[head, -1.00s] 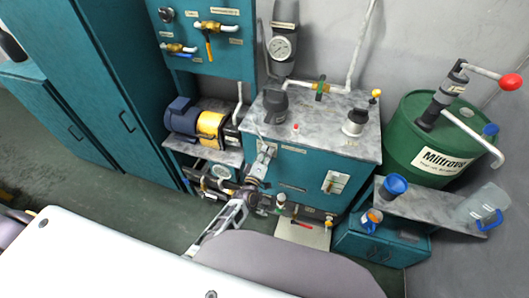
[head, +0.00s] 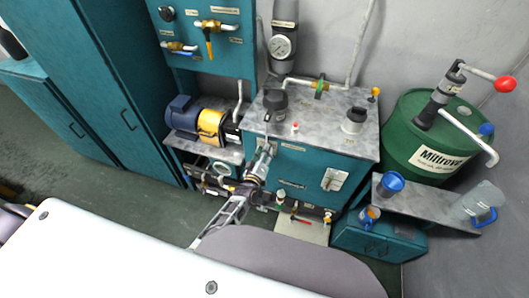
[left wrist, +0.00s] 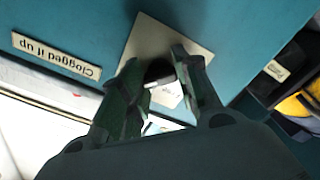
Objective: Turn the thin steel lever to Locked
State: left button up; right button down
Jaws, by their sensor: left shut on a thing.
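My left gripper (head: 266,150) is at the upper front of the teal cabinet (head: 300,172), below its grey top. In the left wrist view its two fingers (left wrist: 160,70) are closed around a small dark and steel part, which I take to be the thin steel lever (left wrist: 160,72). The part stands in front of a bare metal plate (left wrist: 145,38) on the teal panel. A white label (left wrist: 170,92) shows between the fingers, its text unreadable. The fingers hide most of the lever, so its angle is unclear. My right gripper is not in view.
A "Clogged it up" label (left wrist: 57,57) is on the panel. A second plate (head: 334,179) sits right of my gripper. A blue and yellow motor (head: 197,119) stands left, a green drum (head: 425,150) right. Valves and pipes (head: 290,205) run below. Open floor (head: 110,185) lies left.

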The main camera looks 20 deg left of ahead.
pick_arm(q)
jog(key=o, duration=1)
jog(key=shift+s, duration=0.2)
jog(key=shift+s+a, duration=0.15)
jog(key=shift+s, duration=2.8)
jog(key=shift+s+a, duration=0.1)
jog(key=shift+s, duration=2.8)
jog(key=shift+f, duration=0.1)
